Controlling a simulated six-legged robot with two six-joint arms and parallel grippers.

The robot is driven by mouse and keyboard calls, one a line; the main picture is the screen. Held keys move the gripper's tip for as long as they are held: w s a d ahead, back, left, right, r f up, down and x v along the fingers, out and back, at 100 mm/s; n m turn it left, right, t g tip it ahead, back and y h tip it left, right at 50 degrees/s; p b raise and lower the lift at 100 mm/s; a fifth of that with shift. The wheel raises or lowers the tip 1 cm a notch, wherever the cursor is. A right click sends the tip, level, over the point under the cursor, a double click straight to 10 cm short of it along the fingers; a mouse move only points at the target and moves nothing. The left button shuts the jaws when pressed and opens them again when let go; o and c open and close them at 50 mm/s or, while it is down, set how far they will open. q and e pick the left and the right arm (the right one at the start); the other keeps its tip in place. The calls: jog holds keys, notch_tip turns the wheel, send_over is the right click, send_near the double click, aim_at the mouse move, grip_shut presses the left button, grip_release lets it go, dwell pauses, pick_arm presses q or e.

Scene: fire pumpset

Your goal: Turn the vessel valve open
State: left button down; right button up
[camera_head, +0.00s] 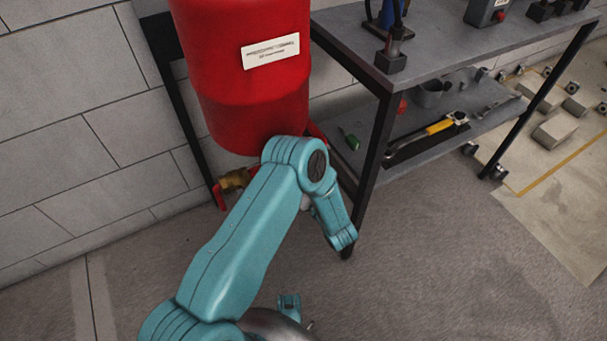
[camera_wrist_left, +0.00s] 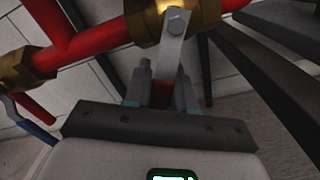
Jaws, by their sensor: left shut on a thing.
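The red vessel (camera_head: 255,75) hangs at the top of the head view, with a white label on its front. In the left wrist view, a brass valve body (camera_wrist_left: 205,17) sits on a red pipe (camera_wrist_left: 95,38). A flat grey metal lever (camera_wrist_left: 172,60) is bolted to it and runs down to a red grip end. My left gripper (camera_wrist_left: 163,88) is shut on this valve lever, with one finger on each side of the red end. In the head view my teal left arm hides the gripper and lever. My right gripper is not in view.
A brass fitting (camera_head: 235,180) shows below the vessel at the wall. A dark metal shelf (camera_head: 440,45) stands to the right, its leg close to my arm. A yellow-handled wrench (camera_head: 440,127) lies on the lower shelf. The floor at lower right is clear.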

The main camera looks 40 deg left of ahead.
pick_arm(q)
jog(key=c, duration=1)
grip_release()
jog(key=shift+p+v, duration=1.9)
jog(key=shift+v, duration=6.3)
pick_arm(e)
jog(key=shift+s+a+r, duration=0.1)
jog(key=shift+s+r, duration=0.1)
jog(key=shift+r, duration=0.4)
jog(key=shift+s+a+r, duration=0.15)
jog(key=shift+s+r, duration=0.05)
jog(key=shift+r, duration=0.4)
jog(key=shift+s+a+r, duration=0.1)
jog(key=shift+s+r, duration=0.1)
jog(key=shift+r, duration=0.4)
pick_arm(q)
jog(key=x, duration=0.5)
jog(key=f+x, duration=0.1)
jog(key=x, duration=0.3)
jog(key=b+x, duration=0.1)
jog(key=x, duration=0.4)
jog(key=shift+s+a+f, duration=0.15)
jog(key=shift+s+a, duration=0.05)
jog(key=shift+a, duration=0.25)
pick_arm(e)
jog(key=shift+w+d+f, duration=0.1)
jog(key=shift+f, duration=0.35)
